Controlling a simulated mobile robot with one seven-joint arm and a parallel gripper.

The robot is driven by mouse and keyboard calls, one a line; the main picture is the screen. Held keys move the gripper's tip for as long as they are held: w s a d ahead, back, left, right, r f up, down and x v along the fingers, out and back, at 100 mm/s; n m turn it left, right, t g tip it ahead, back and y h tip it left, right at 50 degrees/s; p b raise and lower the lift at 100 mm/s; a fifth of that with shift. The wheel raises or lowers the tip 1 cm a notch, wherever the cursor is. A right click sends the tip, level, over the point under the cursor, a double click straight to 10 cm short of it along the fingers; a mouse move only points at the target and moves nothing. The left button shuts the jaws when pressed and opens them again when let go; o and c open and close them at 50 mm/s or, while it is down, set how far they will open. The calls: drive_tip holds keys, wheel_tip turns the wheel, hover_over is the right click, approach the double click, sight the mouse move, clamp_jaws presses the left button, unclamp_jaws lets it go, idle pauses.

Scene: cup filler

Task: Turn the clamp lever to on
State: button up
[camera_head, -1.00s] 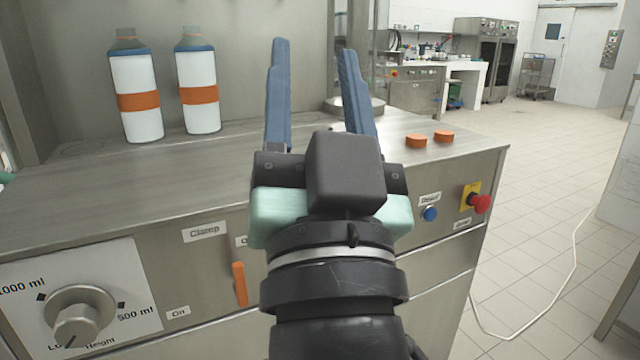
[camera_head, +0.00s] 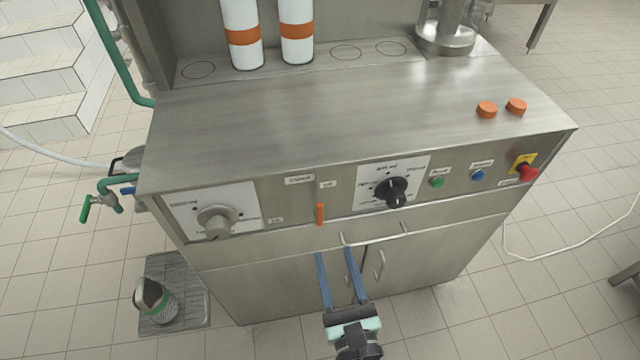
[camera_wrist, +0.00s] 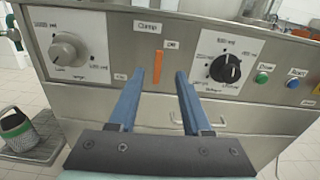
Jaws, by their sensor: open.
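The clamp lever is a small orange bar (camera_head: 319,213) on the machine's front panel, below the label "Clamp" (camera_head: 299,180). It stands nearly upright, with a small label on its lower left and another on its upper right. In the earlier head view the lower-left label reads "On". My gripper (camera_head: 336,253) is open and empty, below the lever and in front of the cabinet doors. In the wrist view the lever (camera_wrist: 158,67) shows ahead, just beyond and between the two blue fingers (camera_wrist: 155,75). The fingers appear apart from it.
A grey knob (camera_head: 215,222) is left of the lever and a black knob (camera_head: 391,191) right of it. Green (camera_head: 437,182), blue (camera_head: 477,175) and red (camera_head: 528,173) buttons are farther right. Door handles (camera_head: 379,265) stick out below. Two bottles (camera_head: 297,50) stand on top.

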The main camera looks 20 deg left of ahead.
sight(320, 208)
drive_tip(key=x, duration=1.2)
drive_tip(key=shift+w+a+f+b, duration=0.1)
drive_tip(key=shift+w+a+b, duration=0.15)
drive_tip(key=shift+b, duration=0.05)
clamp_jaws()
